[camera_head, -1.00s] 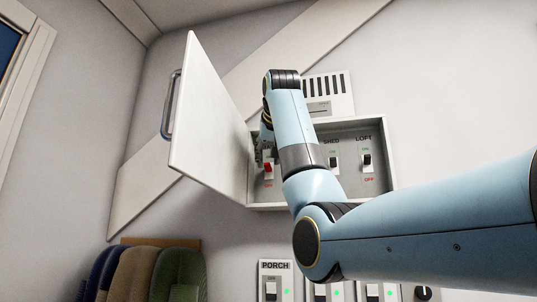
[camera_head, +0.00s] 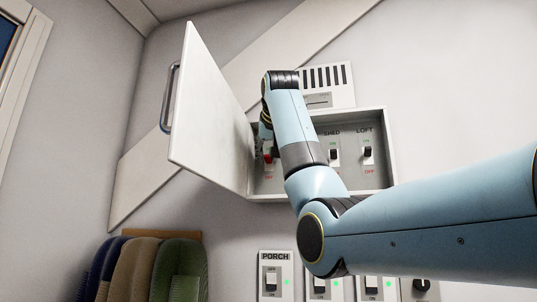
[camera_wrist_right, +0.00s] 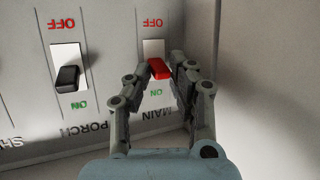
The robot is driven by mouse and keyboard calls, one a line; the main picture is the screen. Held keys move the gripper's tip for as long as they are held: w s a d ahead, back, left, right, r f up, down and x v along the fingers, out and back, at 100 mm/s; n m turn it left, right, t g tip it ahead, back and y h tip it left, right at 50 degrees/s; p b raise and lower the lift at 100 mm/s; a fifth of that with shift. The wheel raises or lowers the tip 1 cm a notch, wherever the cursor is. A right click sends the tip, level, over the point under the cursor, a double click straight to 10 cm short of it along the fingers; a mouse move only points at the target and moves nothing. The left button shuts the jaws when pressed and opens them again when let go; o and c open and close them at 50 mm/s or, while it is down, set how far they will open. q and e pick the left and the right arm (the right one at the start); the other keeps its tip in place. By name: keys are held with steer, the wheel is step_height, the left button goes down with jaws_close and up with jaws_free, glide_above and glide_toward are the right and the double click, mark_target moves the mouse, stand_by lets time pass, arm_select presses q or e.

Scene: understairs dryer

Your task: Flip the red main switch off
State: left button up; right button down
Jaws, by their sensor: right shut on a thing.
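The red main switch (camera_head: 268,156) sits at the left end of the panel inside the open wall box (camera_head: 388,150). It also shows in the right wrist view (camera_wrist_right: 159,68), which sees the panel upside down. There its lever leans to the ON side, like the black porch lever. My right gripper (camera_wrist_right: 168,76) has its fingers on both sides of the red lever and is shut on it. In the head view my right gripper (camera_head: 267,146) is partly hidden by its own arm. My left gripper is not in view.
The white box door (camera_head: 208,110) stands open close to the left of my right gripper. Black porch (camera_wrist_right: 68,77), shed (camera_head: 333,155) and loft (camera_head: 367,152) switches share the panel. More switches (camera_head: 271,281) are on the wall below. Coats (camera_head: 150,268) hang at lower left.

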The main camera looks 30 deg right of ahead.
mark_target(266, 164)
steer(key=shift+a+f+b, duration=0.1)
steer(key=shift+f+b, duration=0.2)
steer(key=shift+b, duration=0.35)
step_height(266, 164, down, 3)
steer(key=n+t+h+b, duration=0.1)
steer(key=t+b, duration=0.1)
steer(key=b, duration=0.2)
steer(key=n+t+h+b, duration=0.1)
steer(key=t+h+b, duration=0.1)
steer(key=b, duration=0.3)
steer(key=shift+r+t, duration=0.2)
steer(key=shift+t, duration=0.4)
steer(key=shift+f+n+t+h+b, duration=0.25)
steer(key=shift+n+t+h+b, duration=0.4)
steer(key=shift+t+b, duration=0.8)
steer(key=c, duration=1.5)
jaws_free()
steer(key=shift+o, duration=0.2)
steer(key=v, duration=1.1)
steer(key=shift+s, duration=0.4)
steer(key=shift+a+f, duration=0.1)
steer(key=shift+a, duration=0.05)
